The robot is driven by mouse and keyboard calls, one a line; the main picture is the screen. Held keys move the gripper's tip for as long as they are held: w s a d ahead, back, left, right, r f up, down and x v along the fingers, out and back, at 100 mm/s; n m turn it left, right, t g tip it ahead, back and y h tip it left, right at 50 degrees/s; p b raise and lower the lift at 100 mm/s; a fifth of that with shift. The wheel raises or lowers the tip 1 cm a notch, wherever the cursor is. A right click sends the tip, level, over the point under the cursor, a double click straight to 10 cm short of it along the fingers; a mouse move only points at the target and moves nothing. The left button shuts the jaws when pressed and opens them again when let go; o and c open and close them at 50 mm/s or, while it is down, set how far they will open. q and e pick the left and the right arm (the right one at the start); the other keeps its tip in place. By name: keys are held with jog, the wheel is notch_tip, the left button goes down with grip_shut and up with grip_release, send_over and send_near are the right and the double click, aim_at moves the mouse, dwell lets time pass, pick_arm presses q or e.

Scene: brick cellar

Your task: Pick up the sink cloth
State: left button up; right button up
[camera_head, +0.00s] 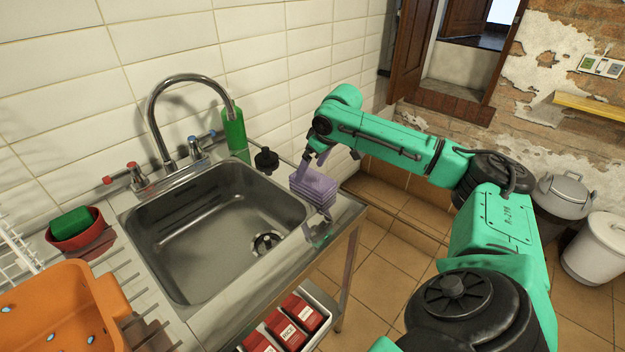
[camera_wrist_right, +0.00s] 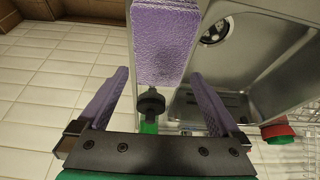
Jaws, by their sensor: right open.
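The sink cloth (camera_head: 317,188) is a folded purple stack on the right rim of the sink counter, beside the basin. It also shows large in the right wrist view (camera_wrist_right: 165,42), at top centre. My right gripper (camera_head: 314,162) is at the far end of the cloth, with its fingers pointing down. In the wrist view its two fingers (camera_wrist_right: 159,76) are spread wide, one on each side of the cloth's near end, with gaps on both sides. The gripper is open and holds nothing. My left gripper is not in view.
The steel sink (camera_head: 215,235) lies left of the cloth. A black stopper-like object (camera_head: 266,160) and a green bottle (camera_head: 235,133) stand behind, near the tiled wall. A red bowl with a green sponge (camera_head: 72,222) and an orange rack (camera_head: 60,305) are at left.

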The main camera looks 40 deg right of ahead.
aim_at(308, 175)
jog(key=x, duration=0.4)
jog(key=shift+f, duration=0.2)
jog(key=shift+s, duration=0.1)
jog(key=c, duration=0.9)
jog(key=shift+r, duration=0.1)
notch_tip(308, 175, up, 20)
jog(key=shift+p, duration=0.9)
